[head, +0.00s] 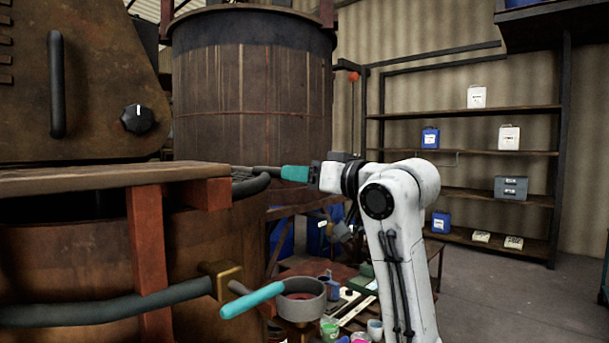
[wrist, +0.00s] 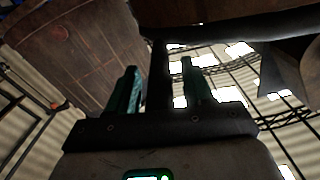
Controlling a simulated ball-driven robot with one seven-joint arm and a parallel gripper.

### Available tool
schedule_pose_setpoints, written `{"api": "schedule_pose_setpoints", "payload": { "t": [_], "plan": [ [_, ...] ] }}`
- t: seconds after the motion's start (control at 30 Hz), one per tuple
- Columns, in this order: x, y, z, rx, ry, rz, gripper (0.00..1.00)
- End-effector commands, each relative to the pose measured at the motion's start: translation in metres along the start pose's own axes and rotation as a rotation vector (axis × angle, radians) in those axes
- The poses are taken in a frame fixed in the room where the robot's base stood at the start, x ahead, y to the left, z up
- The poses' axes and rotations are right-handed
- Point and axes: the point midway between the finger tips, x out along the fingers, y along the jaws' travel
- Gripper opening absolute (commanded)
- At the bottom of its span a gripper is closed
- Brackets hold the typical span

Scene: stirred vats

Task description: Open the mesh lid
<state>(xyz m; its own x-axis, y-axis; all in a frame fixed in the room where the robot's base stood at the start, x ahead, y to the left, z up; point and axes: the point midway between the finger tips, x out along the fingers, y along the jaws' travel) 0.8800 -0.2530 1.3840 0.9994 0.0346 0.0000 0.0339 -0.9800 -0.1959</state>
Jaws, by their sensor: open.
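A flat brown cover (head: 110,178) lies level on top of the near vat (head: 70,265) in the head view. I take it for the mesh lid, but no mesh can be made out. A dark curved handle (head: 252,187) sticks out at its right end. My gripper (head: 260,171) is at this handle, reaching in from the right with teal fingers. In the wrist view my gripper (wrist: 160,68) is open, and a dark bar (wrist: 160,85) shows between its fingers. Whether the fingers touch the bar cannot be told.
A large wooden vat (head: 255,100) stands behind. A brown panel with a black handle (head: 56,85) and a knob (head: 138,118) is at upper left. A teal-tipped lever (head: 250,300) juts out low in front. Shelves (head: 465,110) stand far right; the floor (head: 490,290) before them is clear.

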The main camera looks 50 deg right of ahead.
Motion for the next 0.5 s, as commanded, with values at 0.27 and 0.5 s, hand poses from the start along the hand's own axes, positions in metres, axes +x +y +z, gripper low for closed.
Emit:
{"api": "schedule_pose_setpoints", "payload": {
  "t": [0.27, 0.5],
  "plan": [
    [-0.0003, -0.0001, 0.0000, 0.000, 0.000, 0.000, 0.40],
    [-0.0004, -0.0001, -0.0001, 0.000, 0.000, 0.000, 0.17]
  ]
}}
